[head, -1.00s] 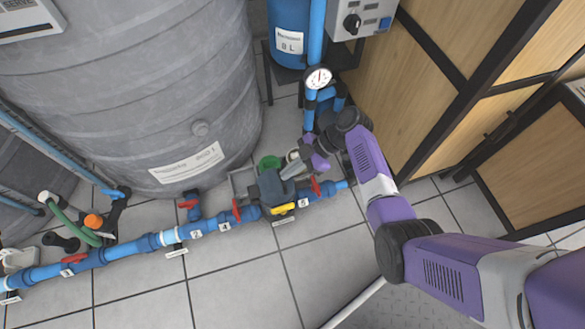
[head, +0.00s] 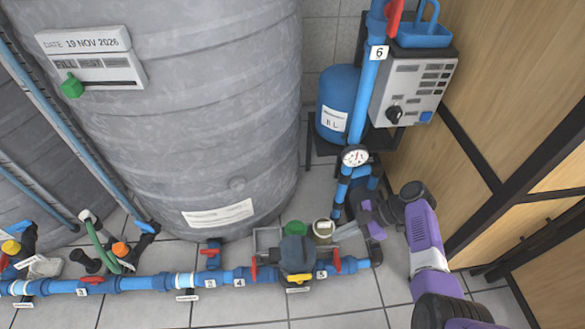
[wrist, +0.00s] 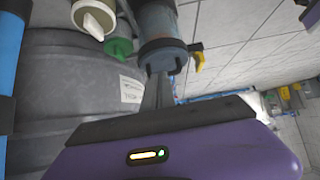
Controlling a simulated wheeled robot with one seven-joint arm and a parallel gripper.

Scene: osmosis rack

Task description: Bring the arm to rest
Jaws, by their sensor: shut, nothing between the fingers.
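My gripper (head: 337,235) is shut and empty. In the head view its grey fingers point left, beside a cream-lidded container (head: 323,230) and up and right of the dark pump (head: 297,254) on the blue floor pipe. My purple arm reaches it from the lower right. In the wrist view the shut fingers of my gripper (wrist: 160,88) point up at a grey-blue cylinder (wrist: 162,45). I cannot tell whether they touch it. The cream-lidded container (wrist: 93,16) and a green-lidded one (wrist: 118,45) are left of the cylinder.
A large grey tank (head: 190,100) fills the left and middle. The blue pipe (head: 130,283) with red valve handles runs along the floor. A vertical blue pipe with a gauge (head: 355,156), a blue vessel (head: 338,105) and a control box (head: 410,90) stand behind. Wooden panels (head: 500,70) bound the right.

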